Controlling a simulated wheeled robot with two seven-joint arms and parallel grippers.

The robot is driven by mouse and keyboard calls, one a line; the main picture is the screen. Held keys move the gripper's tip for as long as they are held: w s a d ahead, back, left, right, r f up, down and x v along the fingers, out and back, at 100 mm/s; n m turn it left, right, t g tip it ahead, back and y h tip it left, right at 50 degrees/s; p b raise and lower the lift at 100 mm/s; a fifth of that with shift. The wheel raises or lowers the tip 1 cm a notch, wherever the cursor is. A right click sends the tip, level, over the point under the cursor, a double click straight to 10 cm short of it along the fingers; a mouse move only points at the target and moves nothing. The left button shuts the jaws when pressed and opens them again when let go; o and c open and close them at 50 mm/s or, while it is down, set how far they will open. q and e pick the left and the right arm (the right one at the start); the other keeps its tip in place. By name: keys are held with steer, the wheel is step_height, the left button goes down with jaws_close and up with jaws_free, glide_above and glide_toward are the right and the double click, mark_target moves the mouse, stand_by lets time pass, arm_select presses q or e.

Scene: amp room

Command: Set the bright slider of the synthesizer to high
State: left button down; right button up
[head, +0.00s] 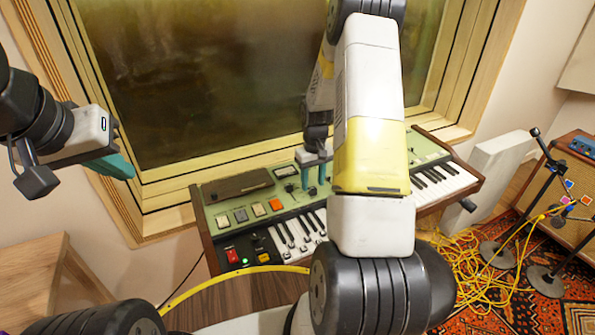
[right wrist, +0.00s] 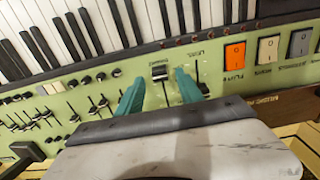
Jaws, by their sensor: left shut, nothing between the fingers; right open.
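The synthesizer (head: 228,218) has a pale green panel, wooden ends and a keyboard. My right gripper (head: 317,188) is over its panel behind the keys, fingers pointing down. In the right wrist view, the open teal fingers of this gripper (right wrist: 160,84) stand on either side of a slider with a dark cap (right wrist: 160,71). The cap sits near the keyboard end of its slot, with gaps to both fingers. Its small label is too blurred to read surely. My left gripper (head: 118,165) is shut and empty, well left of the synthesizer.
A second slider (right wrist: 203,89) stands close beside the right-hand finger. Orange, beige and grey switches (right wrist: 235,53) lie further right, and rows of small sliders (right wrist: 45,117) left. A window ledge runs behind the synthesizer. Yellow cables (head: 455,270) and microphone stands (head: 497,253) are at right.

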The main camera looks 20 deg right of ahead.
mark_target(313, 191)
steer(key=shift+f, duration=1.2)
jaws_close()
stand_by(0.6)
